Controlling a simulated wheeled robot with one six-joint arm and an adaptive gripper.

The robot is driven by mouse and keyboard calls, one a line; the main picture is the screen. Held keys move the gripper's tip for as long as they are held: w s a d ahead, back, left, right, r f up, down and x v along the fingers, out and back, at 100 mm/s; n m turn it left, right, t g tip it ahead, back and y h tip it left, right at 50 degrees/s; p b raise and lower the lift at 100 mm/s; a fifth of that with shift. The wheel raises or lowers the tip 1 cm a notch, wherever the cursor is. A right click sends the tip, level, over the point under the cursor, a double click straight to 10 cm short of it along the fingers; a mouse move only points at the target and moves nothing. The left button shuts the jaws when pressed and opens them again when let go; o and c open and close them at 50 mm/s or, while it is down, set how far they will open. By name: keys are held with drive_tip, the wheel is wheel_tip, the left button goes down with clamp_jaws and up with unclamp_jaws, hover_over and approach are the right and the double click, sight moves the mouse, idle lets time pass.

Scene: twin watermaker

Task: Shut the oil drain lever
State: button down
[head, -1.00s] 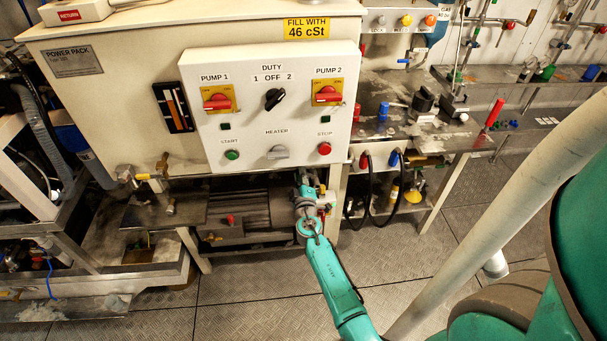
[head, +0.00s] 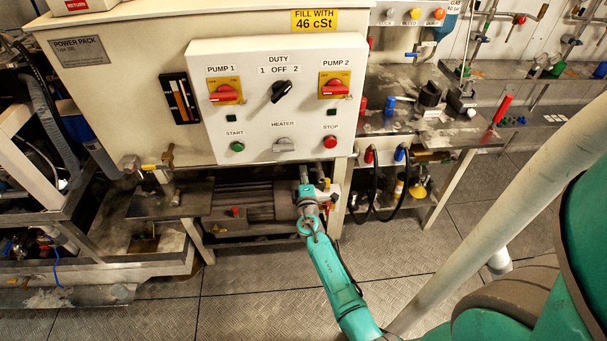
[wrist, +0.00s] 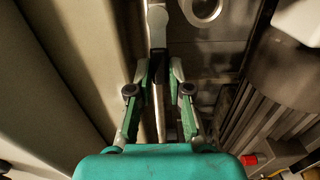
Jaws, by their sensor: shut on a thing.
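In the wrist view the oil drain lever is a narrow upright handle (wrist: 158,72), dark in its lower part, with a pale rounded head (wrist: 157,18) at the top of the picture. My gripper (wrist: 160,72) has its two green fingers on either side of the dark part and is shut on it. The lower end of the lever is hidden behind the gripper body. In the head view my arm reaches under the front of the power pack cabinet (head: 110,120). The lever cannot be made out there, and my fingertips are hidden.
The control box (head: 270,120) overhangs my arm. A ribbed motor (head: 265,208) lies just left of it. Black hoses (head: 375,210) hang to the right. In the wrist view a pale wall (wrist: 75,70) runs close on the left. The floor (head: 255,285) in front is clear.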

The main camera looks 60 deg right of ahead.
drive_tip(key=c, duration=1.1)
unclamp_jaws()
drive_tip(key=v, duration=1.2)
